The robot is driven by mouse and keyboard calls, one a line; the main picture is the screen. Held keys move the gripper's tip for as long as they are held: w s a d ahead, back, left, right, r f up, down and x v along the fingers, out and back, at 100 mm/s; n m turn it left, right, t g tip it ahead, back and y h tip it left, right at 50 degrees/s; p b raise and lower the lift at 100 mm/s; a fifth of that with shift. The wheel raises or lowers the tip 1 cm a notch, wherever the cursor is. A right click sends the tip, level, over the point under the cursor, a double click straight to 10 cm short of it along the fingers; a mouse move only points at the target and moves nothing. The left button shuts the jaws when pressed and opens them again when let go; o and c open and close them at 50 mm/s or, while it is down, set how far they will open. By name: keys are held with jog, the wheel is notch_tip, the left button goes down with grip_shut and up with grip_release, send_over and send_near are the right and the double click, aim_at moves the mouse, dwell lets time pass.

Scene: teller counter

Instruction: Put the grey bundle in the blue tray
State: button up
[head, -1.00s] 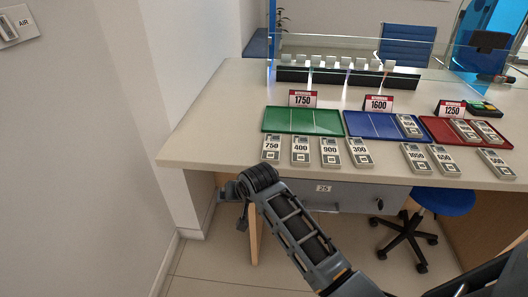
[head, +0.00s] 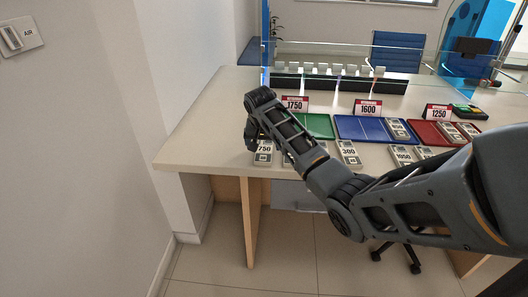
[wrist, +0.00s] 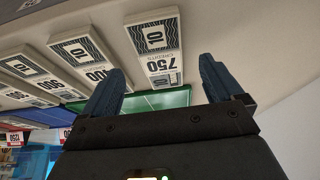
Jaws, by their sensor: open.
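Several grey-and-white bundles with number labels lie along the counter's front edge; I cannot tell which one the task means. The bundle marked 750 (head: 263,157) is at the far left, and in the wrist view (wrist: 158,45) it lies just beyond and between my fingers. The bundle marked 300 (head: 349,152) is further right; those between are partly hidden by my arm. My gripper (head: 251,137) is open and empty, above the counter by the 750 bundle; both fingers show in the wrist view (wrist: 163,85). The blue tray (head: 356,128) holds one bundle (head: 397,130) at its right side.
A green tray (head: 320,124) is left of the blue one, partly behind my arm. A red tray (head: 424,131) with bundles is at right. Signs 1750 (head: 294,104), 1600 (head: 368,108) and 1250 (head: 438,112) stand behind the trays. A glass screen rises behind. The counter's left end is clear.

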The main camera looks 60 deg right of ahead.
aim_at(264, 151)
jog(key=shift+x, duration=2.4)
jog(key=shift+d+r, duration=0.1)
jog(key=shift+d, duration=0.1)
jog(key=shift+r, duration=0.15)
jog(key=c, duration=1.3)
